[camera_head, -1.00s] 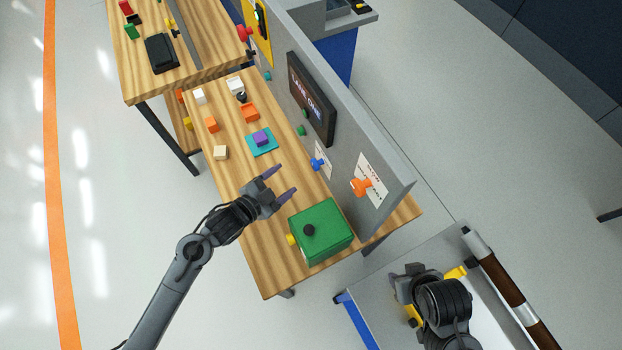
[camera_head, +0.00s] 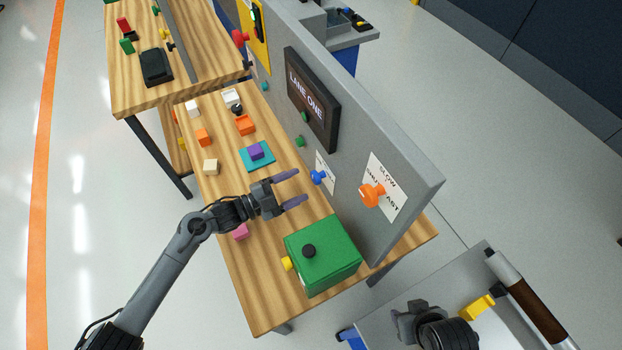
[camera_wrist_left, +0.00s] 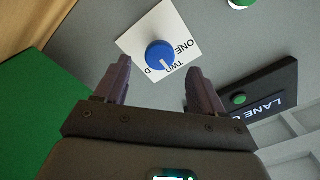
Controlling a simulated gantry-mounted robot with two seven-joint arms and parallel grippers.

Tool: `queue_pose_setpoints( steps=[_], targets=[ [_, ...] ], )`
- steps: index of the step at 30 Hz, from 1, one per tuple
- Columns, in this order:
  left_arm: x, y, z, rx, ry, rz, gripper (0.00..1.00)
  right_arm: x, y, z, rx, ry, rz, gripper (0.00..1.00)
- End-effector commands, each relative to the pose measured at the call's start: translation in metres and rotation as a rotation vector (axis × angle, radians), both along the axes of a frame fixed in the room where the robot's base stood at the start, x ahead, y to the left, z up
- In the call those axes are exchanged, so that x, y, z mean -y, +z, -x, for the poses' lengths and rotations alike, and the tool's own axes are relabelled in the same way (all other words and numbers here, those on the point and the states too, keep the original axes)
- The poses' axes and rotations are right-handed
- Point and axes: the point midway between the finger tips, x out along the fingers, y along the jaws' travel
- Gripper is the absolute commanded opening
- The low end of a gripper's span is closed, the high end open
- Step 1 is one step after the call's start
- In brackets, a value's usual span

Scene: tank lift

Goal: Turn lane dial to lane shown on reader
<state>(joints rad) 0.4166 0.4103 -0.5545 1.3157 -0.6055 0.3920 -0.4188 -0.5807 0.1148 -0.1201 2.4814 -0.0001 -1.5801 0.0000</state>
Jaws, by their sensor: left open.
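The reader (camera_head: 312,98) is a dark screen on the grey panel and shows "LANE ONE"; part of it shows in the left wrist view (camera_wrist_left: 262,105). The blue lane dial (camera_head: 318,177) stands on a white card on the panel. In the left wrist view the dial (camera_wrist_left: 160,55) has a white mark on its lower edge, on the side near "TWO"; "ONE" is printed farther round, and another label is partly hidden. My left gripper (camera_head: 294,187) is open and empty, fingers toward the dial and apart from it. My right gripper (camera_head: 408,322) is at the bottom right, its fingers unclear.
An orange dial (camera_head: 371,195) on a "SLOW", "SHUT", "FAST" card is right of the blue one. A green box (camera_head: 325,262) with a black knob stands on the wooden table near my left gripper. Several small blocks and a teal mat (camera_head: 268,162) lie farther back.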

Motion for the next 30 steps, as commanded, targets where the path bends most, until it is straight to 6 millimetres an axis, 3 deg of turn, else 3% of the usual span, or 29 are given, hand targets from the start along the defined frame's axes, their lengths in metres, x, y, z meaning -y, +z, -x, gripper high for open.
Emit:
queue_pose_setpoints(
  steps=[9, 23, 26, 30],
  targets=[
    [0.038, 0.0, -0.021, 0.0, 0.001, 0.001, 0.69, 0.0, -0.004, 0.0, 0.0, 0.0, 0.0, 0.43],
    [0.047, 0.0, -0.026, 0.0, 0.001, 0.0, 0.69, 0.002, -0.005, 0.0, 0.0, 0.006, 0.011, 0.43],
    [0.047, 0.0, -0.026, 0.0, 0.001, 0.0, 0.58, 0.002, -0.005, 0.0, -0.001, 0.006, 0.01, 0.43],
    [0.047, 0.0, -0.026, 0.0, 0.002, -0.001, 0.37, 0.002, -0.005, 0.0, -0.001, 0.006, 0.01, 0.43]
  ],
)
